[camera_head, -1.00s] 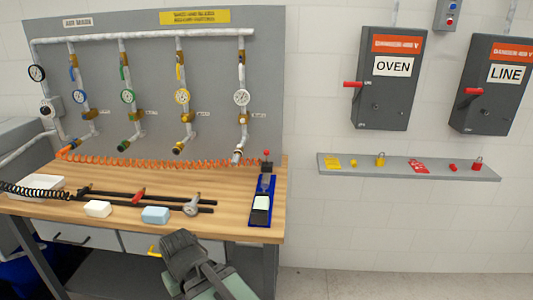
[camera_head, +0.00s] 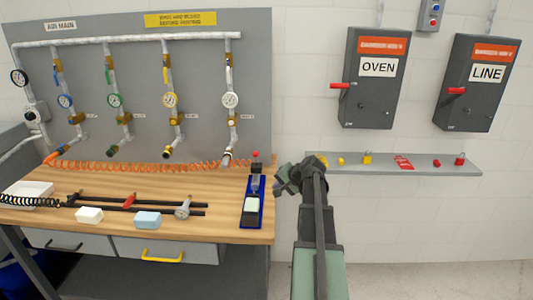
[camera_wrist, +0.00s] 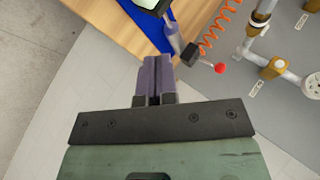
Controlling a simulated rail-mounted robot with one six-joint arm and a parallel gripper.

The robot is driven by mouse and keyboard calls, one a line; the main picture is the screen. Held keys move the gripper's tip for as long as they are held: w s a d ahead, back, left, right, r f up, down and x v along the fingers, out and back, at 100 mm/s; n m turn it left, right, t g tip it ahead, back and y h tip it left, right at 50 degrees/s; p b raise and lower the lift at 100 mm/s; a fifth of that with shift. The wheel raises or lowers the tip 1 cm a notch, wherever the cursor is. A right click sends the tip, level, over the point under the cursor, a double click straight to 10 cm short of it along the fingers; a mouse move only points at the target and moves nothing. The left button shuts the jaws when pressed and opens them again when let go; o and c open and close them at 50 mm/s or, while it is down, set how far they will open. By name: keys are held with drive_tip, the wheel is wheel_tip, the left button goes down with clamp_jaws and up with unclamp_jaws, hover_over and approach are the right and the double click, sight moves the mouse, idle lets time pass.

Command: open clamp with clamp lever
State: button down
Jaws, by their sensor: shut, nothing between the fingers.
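The clamp (camera_head: 252,207) stands on a blue base at the right end of the wooden bench. Its lever (camera_head: 256,163) stands upright and ends in a small red knob. The red knob (camera_wrist: 220,68) also shows in the wrist view, right of the fingertips, with the blue base (camera_wrist: 146,24) above them. My gripper (camera_head: 283,183) is just right of the clamp, past the bench's right edge, pointing towards it. In the wrist view my gripper (camera_wrist: 157,72) has its two fingers together, with nothing between them. It appears apart from the lever.
A white block (camera_head: 89,215), a light blue block (camera_head: 148,220) and a round gauge (camera_head: 183,208) lie on the bench. An orange coiled hose (camera_head: 140,166) runs behind. A grey shelf (camera_head: 432,171) with tags and padlocks is on the wall at right.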

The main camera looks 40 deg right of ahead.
drive_tip(key=w+d+r+m+t+h, duration=0.1)
drive_tip(key=w+d+r+m+t, duration=0.3)
drive_tip(key=d, duration=0.3)
drive_tip(key=shift+d+r+m+h, duration=0.15)
drive_tip(key=shift+r+m+h, duration=0.15)
drive_tip(key=shift+r, duration=0.25)
drive_tip(key=shift+w+f, duration=0.1)
drive_tip(key=w+r+b+x, duration=0.1)
drive_tip(key=r+b+x, duration=0.1)
drive_tip(key=x, duration=1.1)
drive_tip(key=shift+b, duration=0.7)
drive_tip(key=shift+w, duration=0.15)
